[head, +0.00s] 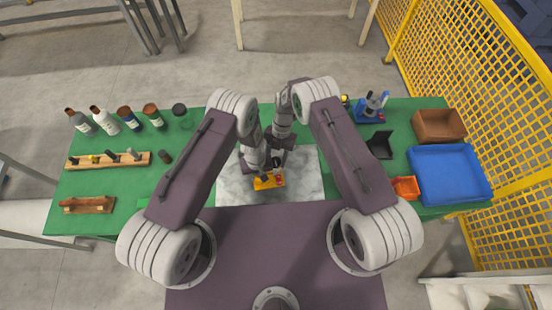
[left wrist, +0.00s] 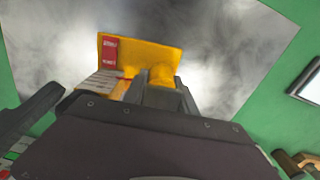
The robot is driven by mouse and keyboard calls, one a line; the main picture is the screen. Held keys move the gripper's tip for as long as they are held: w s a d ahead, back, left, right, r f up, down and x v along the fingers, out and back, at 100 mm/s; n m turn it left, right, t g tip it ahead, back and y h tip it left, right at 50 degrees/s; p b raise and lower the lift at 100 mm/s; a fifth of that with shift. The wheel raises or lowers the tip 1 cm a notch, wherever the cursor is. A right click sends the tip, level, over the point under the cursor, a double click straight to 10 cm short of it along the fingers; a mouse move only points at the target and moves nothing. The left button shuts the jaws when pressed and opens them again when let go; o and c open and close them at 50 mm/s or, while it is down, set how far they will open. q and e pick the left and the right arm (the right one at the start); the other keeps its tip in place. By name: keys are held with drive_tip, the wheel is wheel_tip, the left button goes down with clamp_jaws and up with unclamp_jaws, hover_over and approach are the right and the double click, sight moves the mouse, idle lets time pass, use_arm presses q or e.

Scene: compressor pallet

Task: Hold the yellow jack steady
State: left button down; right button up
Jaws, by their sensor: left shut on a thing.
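The yellow jack (head: 263,184) sits on the grey marbled mat (head: 235,194) at the centre of the green table. It shows a red patch on its right in the head view. In the left wrist view the yellow jack (left wrist: 142,52) shows a flat yellow face with a red label and a round yellow post. My left gripper (head: 260,173) is shut on the jack; a dark finger stands against its post in the left wrist view. My right gripper (head: 279,154) is close beside the left one, just behind the jack; its fingers are too small and hidden to read.
Several bottles (head: 105,120) and a wooden rack (head: 108,160) stand on the left of the green table. On the right are a blue bin (head: 450,176), a brown bin (head: 438,125), an orange scoop-like container (head: 405,188) and a blue device (head: 370,108). A yellow mesh fence (head: 470,60) borders the right.

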clamp_jaws()
drive_tip(key=m+y, duration=0.1)
drive_tip(key=m, duration=0.2)
drive_tip(key=m+t+y, duration=0.1)
drive_tip(key=m, duration=0.2)
drive_tip(key=shift+s+m, duration=0.1)
drive_tip(key=shift+m, duration=0.3)
drive_tip(key=m+t, duration=0.1)
drive_tip(key=m, duration=0.2)
drive_tip(key=shift+t+y, duration=0.3)
drive_tip(key=shift+t, duration=0.1)
drive_tip(key=shift+m+t, duration=0.6)
drive_tip(key=shift+m, duration=1.2)
drive_tip(key=shift+m, duration=0.3)
drive_tip(key=o, duration=0.5)
unclamp_jaws()
